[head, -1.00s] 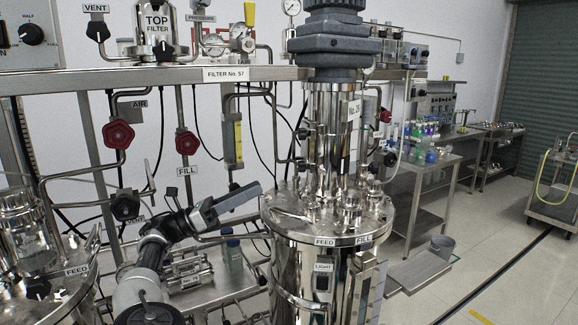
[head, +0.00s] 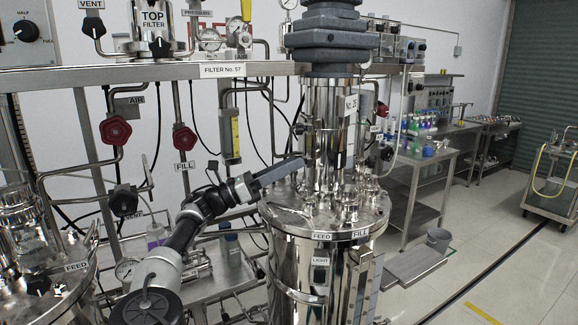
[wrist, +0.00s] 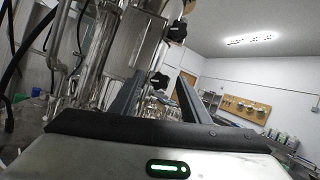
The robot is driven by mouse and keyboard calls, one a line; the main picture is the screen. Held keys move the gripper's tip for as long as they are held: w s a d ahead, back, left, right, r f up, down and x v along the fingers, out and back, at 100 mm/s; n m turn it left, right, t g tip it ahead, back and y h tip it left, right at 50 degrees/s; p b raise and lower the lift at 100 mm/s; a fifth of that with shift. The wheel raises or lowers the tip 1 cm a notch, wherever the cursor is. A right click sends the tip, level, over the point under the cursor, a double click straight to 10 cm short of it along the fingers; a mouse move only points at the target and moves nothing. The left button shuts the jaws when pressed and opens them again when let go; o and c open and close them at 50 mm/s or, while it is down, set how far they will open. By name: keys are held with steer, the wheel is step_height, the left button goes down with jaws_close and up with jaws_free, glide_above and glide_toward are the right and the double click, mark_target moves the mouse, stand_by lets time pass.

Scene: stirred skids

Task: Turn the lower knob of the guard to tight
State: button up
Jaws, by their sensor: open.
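The guard (wrist: 140,42) is a clear and metal sleeve around the shaft of the tall steel vessel (head: 320,225). In the wrist view its lower knob (wrist: 159,80) is black and lobed, and appears between my open fingers, beyond them or near their tips. The upper black knob (wrist: 176,32) is above it. In the head view one dark knob (head: 299,130) shows on the guard's left side; my fingertips seem to cover the lower one. My gripper (head: 302,162) reaches from the left, just above the vessel lid. How the lower knob is turned is too small to tell.
The vessel lid (head: 285,210) is crowded with fittings below my gripper. A steel rail (head: 130,75) with pipes and red valve wheels (head: 115,130) stands behind and left of my arm. A side bench (head: 440,160) with bottles is at the right.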

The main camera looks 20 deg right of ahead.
steer(key=c, duration=1.1)
steer(key=shift+o, duration=0.2)
steer(key=shift+m, duration=0.5)
steer(key=shift+w+m+g+y+p, duration=0.15)
steer(key=shift+m+g+p, duration=0.55)
steer(key=shift+m, duration=0.85)
steer(key=shift+m+g+y+p, duration=0.25)
steer(key=shift+m+g+p, duration=0.2)
steer(key=shift+m+g, duration=0.9)
steer(key=shift+w+m+g+y+p, duration=0.15)
steer(key=shift+m+g+p, duration=0.4)
steer(key=shift+m, duration=1.25)
steer(key=shift+m+y, duration=0.25)
steer(key=shift+m, duration=0.15)
